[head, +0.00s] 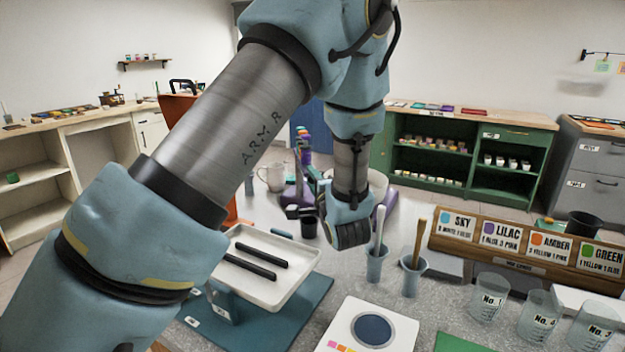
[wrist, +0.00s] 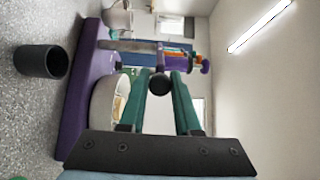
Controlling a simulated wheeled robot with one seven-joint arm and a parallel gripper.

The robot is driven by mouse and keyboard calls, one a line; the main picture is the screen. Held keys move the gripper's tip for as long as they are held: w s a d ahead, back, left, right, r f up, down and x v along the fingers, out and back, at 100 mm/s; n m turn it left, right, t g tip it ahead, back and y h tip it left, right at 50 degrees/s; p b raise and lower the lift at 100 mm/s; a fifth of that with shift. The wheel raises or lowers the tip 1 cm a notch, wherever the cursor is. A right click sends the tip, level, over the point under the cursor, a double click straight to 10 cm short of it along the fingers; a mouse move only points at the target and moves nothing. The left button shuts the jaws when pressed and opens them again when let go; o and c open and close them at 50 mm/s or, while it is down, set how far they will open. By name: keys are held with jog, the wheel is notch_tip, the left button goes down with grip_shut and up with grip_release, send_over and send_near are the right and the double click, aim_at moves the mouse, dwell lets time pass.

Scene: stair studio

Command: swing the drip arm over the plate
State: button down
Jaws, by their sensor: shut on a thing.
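In the wrist view my gripper (wrist: 163,84) has its two green fingers shut on a round black knob (wrist: 159,84). The knob is at the drip arm's end; most of that arm is hidden behind it and the fingers. A purple stand (wrist: 75,125) carries a white round plate (wrist: 104,100), partly hidden by my gripper's body. A post with stacked coloured parts (wrist: 190,57) rises beyond the fingers. In the head view the purple stand (head: 296,194) shows behind my wrist, which hides the knob and most of the plate.
A dark cup (wrist: 40,61) stands beside the purple stand. In the head view, a white tray (head: 248,277) with two black bars is at front left. Two blue cups (head: 376,262) (head: 413,275) with upright sticks stand right of my wrist. Clear measuring cups (head: 490,300) are farther right.

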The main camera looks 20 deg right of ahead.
jog(key=shift+s+d+p, duration=0.15)
jog(key=shift+d+p, duration=0.05)
jog(key=shift+d, duration=0.55)
jog(key=shift+s+d+p, duration=0.1)
jog(key=shift+d+p, duration=0.1)
jog(key=shift+d, duration=0.5)
jog(key=c, duration=0.6)
grip_release()
jog(key=s+b, duration=0.1)
jog(key=s, duration=0.2)
jog(key=s+a+b, duration=0.1)
jog(key=s, duration=0.3)
jog(key=s+b, duration=0.1)
jog(key=s, duration=0.2)
jog(key=shift+s+a, duration=0.15)
jog(key=shift+s, duration=0.2)
